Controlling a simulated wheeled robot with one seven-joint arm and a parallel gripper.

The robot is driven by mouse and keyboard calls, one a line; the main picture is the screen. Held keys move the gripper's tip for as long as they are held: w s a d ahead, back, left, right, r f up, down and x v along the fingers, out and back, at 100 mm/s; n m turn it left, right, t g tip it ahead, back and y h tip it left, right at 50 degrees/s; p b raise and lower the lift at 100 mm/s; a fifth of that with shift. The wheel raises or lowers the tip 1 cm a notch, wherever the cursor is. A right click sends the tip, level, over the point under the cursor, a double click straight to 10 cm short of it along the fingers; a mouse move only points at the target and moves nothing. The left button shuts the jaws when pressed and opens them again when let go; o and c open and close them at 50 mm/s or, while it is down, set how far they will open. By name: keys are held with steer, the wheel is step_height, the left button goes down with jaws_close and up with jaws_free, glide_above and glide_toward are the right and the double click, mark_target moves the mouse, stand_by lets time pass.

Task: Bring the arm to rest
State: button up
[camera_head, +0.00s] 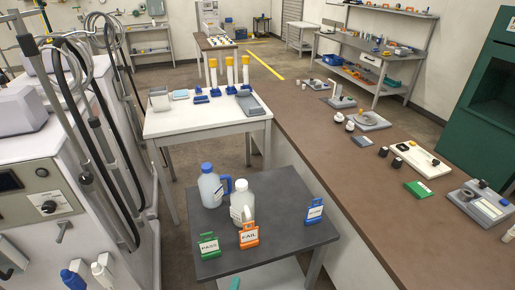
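My gripper and arm do not show in the camera_head view, so I cannot see their pose or whether the gripper holds anything. In front of me is a small dark-topped table (281,222). On it stand a jug with a blue cap and blue handle (210,188) and a white-capped jug (242,198), close together. A green PASS sign (208,246), an orange FAIL sign (249,236) and a blue sign (314,211) stand near its front and right edges.
Dialysis-like machines with hoses (60,200) fill the left. A long brown counter (375,165) with small devices runs along the right. A white table (180,122) with yellow-topped cylinders stands behind. A green cabinet (490,90) is at far right. Some grey floor is open farther back.

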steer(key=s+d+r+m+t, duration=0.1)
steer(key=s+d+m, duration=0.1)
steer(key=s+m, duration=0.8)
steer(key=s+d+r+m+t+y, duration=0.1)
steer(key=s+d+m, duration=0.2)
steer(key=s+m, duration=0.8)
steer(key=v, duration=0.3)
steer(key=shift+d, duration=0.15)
